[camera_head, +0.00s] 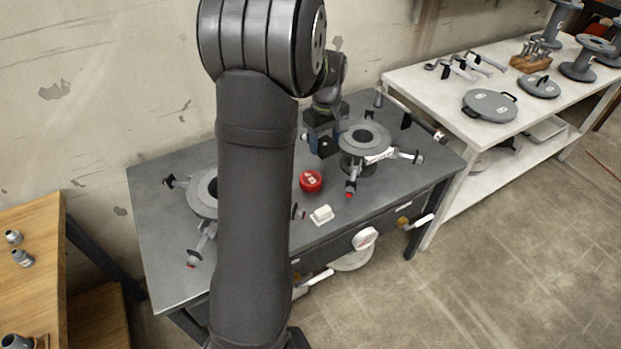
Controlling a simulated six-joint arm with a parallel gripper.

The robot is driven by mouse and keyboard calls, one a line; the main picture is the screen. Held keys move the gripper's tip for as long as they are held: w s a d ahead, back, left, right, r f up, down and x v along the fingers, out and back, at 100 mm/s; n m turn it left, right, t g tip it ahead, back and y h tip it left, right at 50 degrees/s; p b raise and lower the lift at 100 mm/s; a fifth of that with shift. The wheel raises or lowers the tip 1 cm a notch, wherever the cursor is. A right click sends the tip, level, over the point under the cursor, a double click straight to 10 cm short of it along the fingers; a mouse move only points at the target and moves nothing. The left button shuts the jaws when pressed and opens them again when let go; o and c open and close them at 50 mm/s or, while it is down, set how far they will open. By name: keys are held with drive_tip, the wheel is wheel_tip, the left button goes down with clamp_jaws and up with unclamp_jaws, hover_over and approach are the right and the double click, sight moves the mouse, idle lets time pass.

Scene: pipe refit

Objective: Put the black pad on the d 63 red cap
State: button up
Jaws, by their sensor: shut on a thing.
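The red cap (311,181) with a white mark on top lies on the dark grey table, left of and in front of a grey flanged pipe piece. My gripper (322,140) is above the back of the table, behind the red cap and apart from it. It is shut on a small dark square piece that looks like the black pad (328,148). The pad is held beside the flanged piece, and my arm partly hides the grip. No size marking can be read on the cap.
Flanged pipe pieces with clamps stand on the grey table (160,225), one at right (365,138), one at left (203,190) partly behind my arm. A small white block (322,215) lies near the front edge. A white bench (440,85) at right holds lids and tools.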

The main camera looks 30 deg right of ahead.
drive_tip(key=s+d+m, duration=0.1)
drive_tip(key=s+d, duration=0.3)
hover_over(310, 178)
wheel_tip(310, 178, down, 13)
drive_tip(key=shift+s+r, duration=0.1)
drive_tip(key=shift+r, duration=0.05)
drive_tip(key=shift+f, duration=2)
drive_tip(key=shift+f, duration=0.1)
drive_tip(key=o, duration=1)
drive_tip(key=shift+o, duration=0.2)
wheel_tip(310, 178, up, 12)
